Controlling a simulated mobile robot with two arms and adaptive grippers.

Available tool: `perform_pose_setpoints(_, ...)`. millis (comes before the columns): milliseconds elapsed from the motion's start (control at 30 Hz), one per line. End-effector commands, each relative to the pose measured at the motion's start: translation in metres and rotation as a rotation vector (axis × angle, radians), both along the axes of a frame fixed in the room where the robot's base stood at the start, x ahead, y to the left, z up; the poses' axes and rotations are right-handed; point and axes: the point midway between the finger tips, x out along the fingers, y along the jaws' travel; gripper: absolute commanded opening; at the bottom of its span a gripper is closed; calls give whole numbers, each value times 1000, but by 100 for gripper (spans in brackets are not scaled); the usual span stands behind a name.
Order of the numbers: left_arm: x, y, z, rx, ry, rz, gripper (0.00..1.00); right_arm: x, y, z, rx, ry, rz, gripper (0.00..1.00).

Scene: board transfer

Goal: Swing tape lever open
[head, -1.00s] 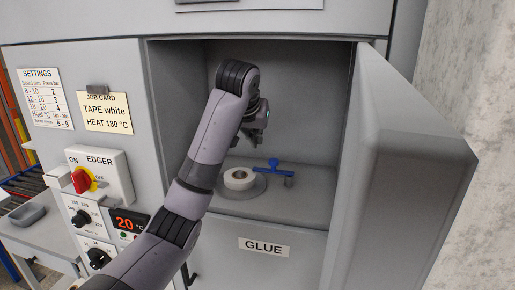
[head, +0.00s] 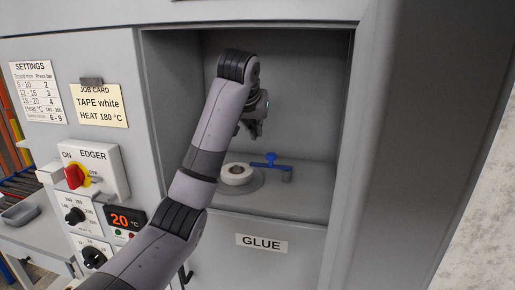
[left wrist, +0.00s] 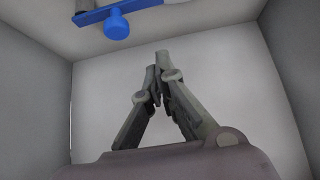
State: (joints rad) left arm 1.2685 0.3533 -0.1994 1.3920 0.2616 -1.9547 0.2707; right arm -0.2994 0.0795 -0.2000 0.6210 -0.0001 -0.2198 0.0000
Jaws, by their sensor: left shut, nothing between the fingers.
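The tape lever (head: 270,162) is a blue bar with a round knob, inside the open compartment just right of the white tape roll (head: 236,174). The roll lies on a round grey disc. In the left wrist view the blue lever (left wrist: 117,26) and its knob show at the top left, apart from the fingers. My left gripper (head: 256,132) is inside the compartment, above and a little left of the lever. In the left wrist view its fingertips (left wrist: 158,68) meet with nothing between them. My right gripper is not in view.
The compartment walls and floor (head: 300,199) enclose the arm, with free room right of the lever. The open door (head: 395,150) stands at the right.

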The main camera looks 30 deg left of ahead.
Motion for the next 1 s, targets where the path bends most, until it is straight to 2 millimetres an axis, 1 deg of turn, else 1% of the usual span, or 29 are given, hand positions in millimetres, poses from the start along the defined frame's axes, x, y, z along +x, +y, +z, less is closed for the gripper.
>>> perform_pose_setpoints(167,12,3,-14,0,5,1,0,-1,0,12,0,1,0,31)
perform_pose_setpoints(400,41,11,-51,0,7,1,0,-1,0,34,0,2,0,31)
perform_pose_setpoints(567,58,16,-73,0,7,1,0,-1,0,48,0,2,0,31)
perform_pose_setpoints(600,58,16,-76,0,3,1,0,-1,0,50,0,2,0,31)
perform_pose_setpoints(800,36,10,-75,2,1,-1,0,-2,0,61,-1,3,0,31)
perform_pose_setpoints(1000,23,6,-76,0,1,0,0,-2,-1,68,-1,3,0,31)
